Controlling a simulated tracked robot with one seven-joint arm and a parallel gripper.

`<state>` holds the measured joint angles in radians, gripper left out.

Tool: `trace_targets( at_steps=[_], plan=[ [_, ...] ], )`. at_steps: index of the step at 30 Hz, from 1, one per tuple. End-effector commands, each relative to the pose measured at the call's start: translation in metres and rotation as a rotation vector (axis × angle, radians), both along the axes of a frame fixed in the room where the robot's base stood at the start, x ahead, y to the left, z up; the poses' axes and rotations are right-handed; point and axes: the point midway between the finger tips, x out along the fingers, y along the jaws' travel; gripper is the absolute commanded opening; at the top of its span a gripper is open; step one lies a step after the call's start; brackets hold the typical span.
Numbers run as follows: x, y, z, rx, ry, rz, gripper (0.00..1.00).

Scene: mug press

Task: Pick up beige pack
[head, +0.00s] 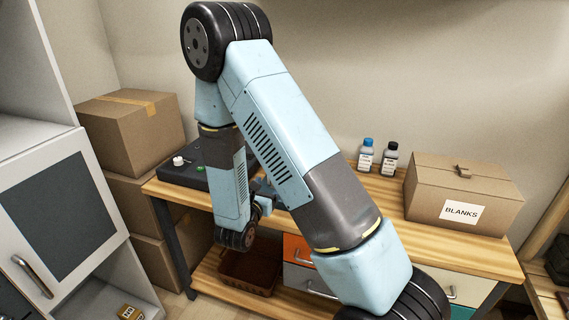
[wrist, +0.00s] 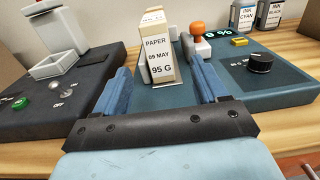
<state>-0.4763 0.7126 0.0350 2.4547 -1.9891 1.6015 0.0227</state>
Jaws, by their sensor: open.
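The beige pack (wrist: 159,62) stands upright in the wrist view, with a white label reading PAPER, 09 MAY, 95 G. It rests on the dark blue-grey machine, on or by a pale plate at its base. My gripper (wrist: 160,70) is open, with one blue finger on each side of the pack's lower part in the picture. Gaps show between the fingers and the pack, and I cannot tell whether the tips reach alongside it. In the head view my arm hides the pack and most of the gripper.
An orange-knobbed lever (wrist: 197,30) stands close right of the pack, with a black dial (wrist: 260,63) farther right. A dark scale-like device (wrist: 60,90) is at left. Ink bottles (head: 366,157) and a BLANKS box (head: 465,195) stand on the wooden bench (head: 440,250).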

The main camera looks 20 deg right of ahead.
Motion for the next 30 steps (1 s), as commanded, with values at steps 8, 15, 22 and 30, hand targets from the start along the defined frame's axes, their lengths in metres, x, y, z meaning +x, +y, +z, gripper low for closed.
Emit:
trace_targets(
  at_steps=[8, 15, 22, 30],
  plan=[
    [0.024, -0.014, -0.004, -0.008, 0.003, 0.017, 0.72],
    [0.056, -0.037, -0.004, -0.007, 0.004, 0.018, 0.72],
    [0.070, -0.046, -0.004, -0.008, 0.004, 0.020, 0.72],
    [0.085, -0.058, 0.000, -0.007, 0.003, 0.018, 0.72]
  ],
)
